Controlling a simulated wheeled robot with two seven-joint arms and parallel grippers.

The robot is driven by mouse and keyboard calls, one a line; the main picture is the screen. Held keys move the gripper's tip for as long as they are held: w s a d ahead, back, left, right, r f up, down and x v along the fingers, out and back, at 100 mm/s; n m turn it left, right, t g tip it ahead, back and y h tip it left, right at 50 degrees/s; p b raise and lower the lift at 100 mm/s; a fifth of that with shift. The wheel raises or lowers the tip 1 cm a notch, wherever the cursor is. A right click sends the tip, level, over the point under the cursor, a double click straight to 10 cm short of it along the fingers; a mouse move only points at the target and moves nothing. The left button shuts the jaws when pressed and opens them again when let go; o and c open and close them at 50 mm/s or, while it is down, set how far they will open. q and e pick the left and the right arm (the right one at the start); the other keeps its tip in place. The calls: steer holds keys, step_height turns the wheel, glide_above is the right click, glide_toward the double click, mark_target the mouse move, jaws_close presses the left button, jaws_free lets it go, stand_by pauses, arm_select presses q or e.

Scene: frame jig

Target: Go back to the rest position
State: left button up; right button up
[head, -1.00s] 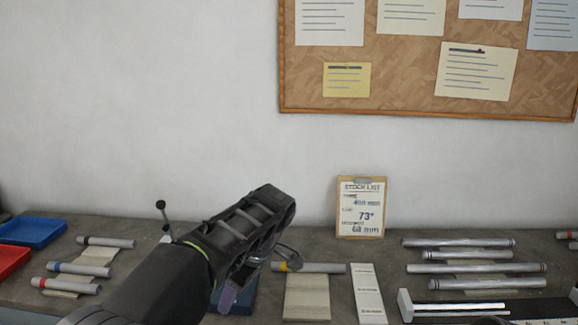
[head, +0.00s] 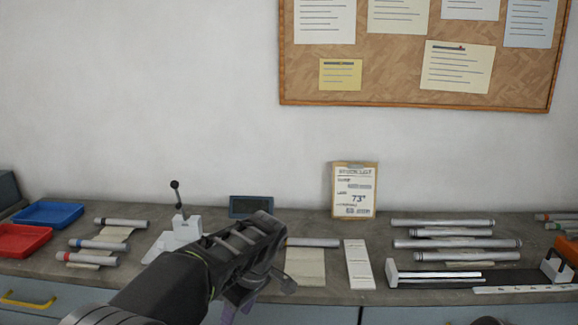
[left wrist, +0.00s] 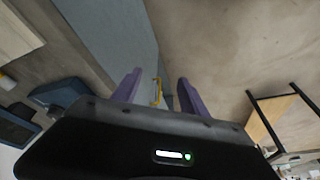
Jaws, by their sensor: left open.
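My left gripper (head: 250,296) is in front of the bench edge in the head view, its arm coming in from the lower left. In the left wrist view its two purple fingers (left wrist: 158,92) stand apart with nothing between them. My right gripper is not visible; only a small dark, rounded part shows at the bottom edge of the head view.
The bench (head: 130,265) holds a blue tray (head: 48,213), a red tray (head: 20,240), several grey tubes (head: 455,244), a stock list clipboard (head: 354,190), a lever device (head: 180,228) and a jig (head: 435,280). Drawers with a yellow handle (head: 28,299) are below. Bare floor (left wrist: 220,50) shows in the wrist view.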

arm_select(q)
steer(key=s+f+m+g+h, duration=0.1)
steer(key=s+f+m+h, duration=0.15)
steer(key=s+f, duration=0.75)
steer(key=s+f+m+g+h, duration=0.15)
steer(key=f+m, duration=0.25)
steer(key=f, duration=1.4)
steer(key=s+d+f+m+h, duration=0.1)
steer(key=s+f, duration=0.3)
steer(key=s, duration=0.5)
steer(key=s+d+f+m+t+h, duration=0.1)
steer(key=s+d+f+m+h, duration=0.1)
steer(key=s, duration=0.8)
step_height(320, 180, down, 2)
steer(key=shift+s+d+f+h, duration=0.1)
steer(key=shift+s+d+h, duration=0.2)
steer(key=shift+d, duration=0.25)
steer(key=shift+t, duration=0.25)
